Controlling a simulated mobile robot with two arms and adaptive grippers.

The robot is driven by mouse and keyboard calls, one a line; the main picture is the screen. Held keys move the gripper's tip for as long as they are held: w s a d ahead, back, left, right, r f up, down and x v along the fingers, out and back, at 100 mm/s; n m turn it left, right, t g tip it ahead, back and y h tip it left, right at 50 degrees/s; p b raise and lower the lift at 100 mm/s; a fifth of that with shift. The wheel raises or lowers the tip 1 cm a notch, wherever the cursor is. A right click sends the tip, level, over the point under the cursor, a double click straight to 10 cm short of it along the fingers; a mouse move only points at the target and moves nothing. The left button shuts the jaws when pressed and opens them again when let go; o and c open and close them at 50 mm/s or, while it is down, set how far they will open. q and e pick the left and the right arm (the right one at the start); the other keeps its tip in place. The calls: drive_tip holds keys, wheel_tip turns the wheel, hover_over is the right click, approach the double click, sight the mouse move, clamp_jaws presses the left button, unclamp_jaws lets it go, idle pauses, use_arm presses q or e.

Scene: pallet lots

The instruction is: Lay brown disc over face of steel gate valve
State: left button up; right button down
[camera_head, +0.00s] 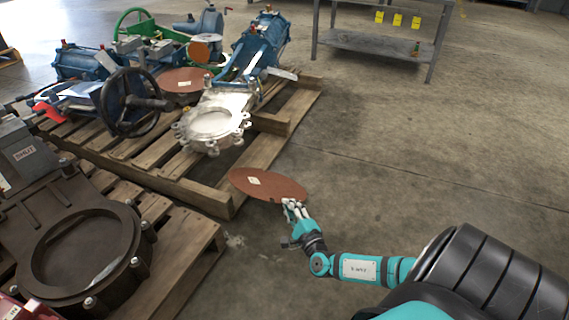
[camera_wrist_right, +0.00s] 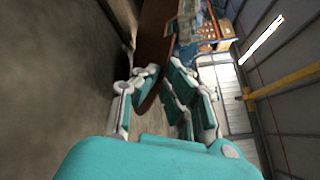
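The brown disc (camera_head: 270,185) is held flat in the air beside the far pallet, with a small pale label on its top. My right gripper (camera_head: 291,207) is shut on its near edge. In the right wrist view the brown disc (camera_wrist_right: 153,50) runs between the fingers of the right gripper (camera_wrist_right: 160,88). The steel gate valve (camera_head: 212,121) lies on the pallet with its round, bolted face up, up and left of the disc and apart from it. My left gripper is not in view.
The wooden pallet (camera_head: 180,185) carries blue valves (camera_head: 262,42), a black handwheel (camera_head: 130,102) and another brown disc (camera_head: 186,80). A dark valve (camera_head: 85,250) sits on a nearer pallet. A grey metal table (camera_head: 385,42) stands behind. The floor to the right is clear.

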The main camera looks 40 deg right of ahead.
drive_tip(key=shift+s+d+r+p, duration=0.25)
drive_tip(key=shift+s+d+r, duration=0.05)
drive_tip(key=shift+s+d, duration=0.3)
drive_tip(key=shift+s+d+r+p, duration=0.3)
drive_tip(key=shift+s+d, duration=0.15)
drive_tip(key=shift+d, duration=0.1)
